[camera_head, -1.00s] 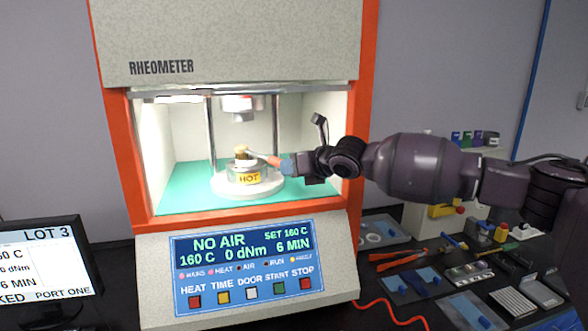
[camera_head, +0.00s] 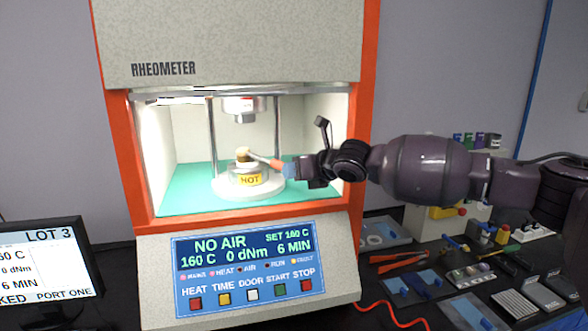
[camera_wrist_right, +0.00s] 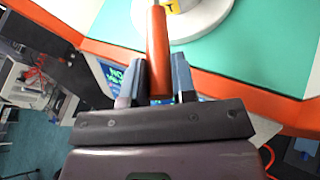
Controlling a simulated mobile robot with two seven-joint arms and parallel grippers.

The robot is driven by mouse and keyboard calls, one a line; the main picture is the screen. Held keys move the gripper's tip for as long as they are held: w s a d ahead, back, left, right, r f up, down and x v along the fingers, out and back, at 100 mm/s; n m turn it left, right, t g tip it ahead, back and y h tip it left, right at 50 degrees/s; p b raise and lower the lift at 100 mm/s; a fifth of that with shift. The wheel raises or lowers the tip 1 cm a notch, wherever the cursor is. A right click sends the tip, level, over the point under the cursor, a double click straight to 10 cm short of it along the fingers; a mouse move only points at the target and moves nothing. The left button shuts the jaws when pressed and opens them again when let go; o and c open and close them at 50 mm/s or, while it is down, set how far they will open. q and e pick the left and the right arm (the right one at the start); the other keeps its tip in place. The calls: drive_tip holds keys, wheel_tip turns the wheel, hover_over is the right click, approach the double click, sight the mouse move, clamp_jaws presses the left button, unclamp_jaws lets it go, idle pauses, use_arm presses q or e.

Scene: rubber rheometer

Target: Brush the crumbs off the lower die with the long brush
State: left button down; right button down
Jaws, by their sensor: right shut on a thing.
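The lower die (camera_head: 248,176) is a metal cylinder with a yellow HOT label, on a white round base (camera_head: 222,187) inside the open chamber. My right gripper (camera_head: 290,170) is at the chamber's right side, shut on the long brush (camera_head: 273,163). The brush has an orange handle, which also shows in the right wrist view (camera_wrist_right: 157,50) between the fingers (camera_wrist_right: 157,88). Its pale shaft reaches left, and its tan head (camera_head: 243,153) is at the top of the lower die. I cannot tell whether it touches. Crumbs are too small to make out. My left gripper is out of view.
The upper die (camera_head: 243,108) hangs above the lower die, between metal columns (camera_head: 211,138). The chamber's orange frame (camera_head: 357,130) is close to my right wrist. The button panel (camera_head: 246,270) is below. Trays and tools, including orange-handled tongs (camera_head: 398,262), lie on the bench at right.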

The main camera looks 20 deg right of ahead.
drive_tip(key=shift+w, duration=1.45)
drive_tip(key=shift+s, duration=0.1)
drive_tip(key=shift+s, duration=1.45)
drive_tip(key=shift+d, duration=0.1)
drive_tip(key=shift+d, duration=0.55)
drive_tip(key=shift+w, duration=1.5)
